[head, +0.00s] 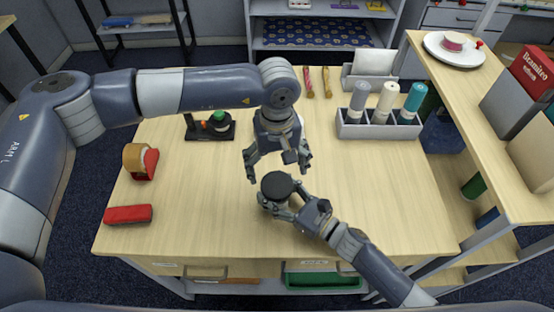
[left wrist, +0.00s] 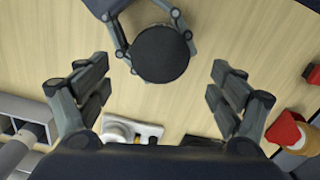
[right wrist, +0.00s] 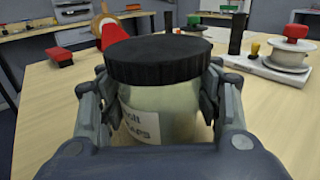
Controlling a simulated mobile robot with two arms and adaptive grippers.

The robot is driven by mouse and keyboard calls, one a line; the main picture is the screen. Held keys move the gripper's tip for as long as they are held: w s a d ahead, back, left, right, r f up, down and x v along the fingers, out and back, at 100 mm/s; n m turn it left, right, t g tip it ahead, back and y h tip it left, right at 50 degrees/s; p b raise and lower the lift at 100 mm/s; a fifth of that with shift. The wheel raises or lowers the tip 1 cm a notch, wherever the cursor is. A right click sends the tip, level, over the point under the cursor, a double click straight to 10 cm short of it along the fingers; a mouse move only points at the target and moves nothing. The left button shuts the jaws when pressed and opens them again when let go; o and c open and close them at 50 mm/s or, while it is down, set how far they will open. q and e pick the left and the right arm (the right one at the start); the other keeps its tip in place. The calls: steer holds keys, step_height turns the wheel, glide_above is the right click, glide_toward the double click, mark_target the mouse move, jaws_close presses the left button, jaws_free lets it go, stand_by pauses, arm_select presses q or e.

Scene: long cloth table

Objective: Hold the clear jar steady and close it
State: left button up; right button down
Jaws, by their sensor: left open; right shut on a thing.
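The clear jar (right wrist: 165,112) stands upright on the wooden table, with a paper label on its side. Its ribbed black lid (right wrist: 160,58) sits on top, and I cannot tell how tight it is. The lid also shows in the head view (head: 277,185) and the left wrist view (left wrist: 160,53). My right gripper (head: 281,199) is shut around the jar's body, below the lid. My left gripper (head: 278,172) points down, open and empty, just beyond and above the lid. In the left wrist view its fingers (left wrist: 160,76) are wide apart, with the lid beyond them.
A dark stand with a green top (head: 212,126) is behind. The table right of the jar is clear.

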mark_target(277, 184)
arm_select(q)
steer(key=n, duration=0.6)
steer(key=shift+r+n, duration=0.25)
steer(key=shift+n, duration=0.05)
steer(key=n, duration=0.6)
steer(key=shift+r, duration=0.25)
steer(key=n, duration=0.6)
steer(key=shift+r+n, duration=0.3)
steer(key=shift+n, duration=0.1)
steer(key=n, duration=0.5)
steer(key=shift+r, duration=0.2)
steer(key=shift+f, duration=4.05)
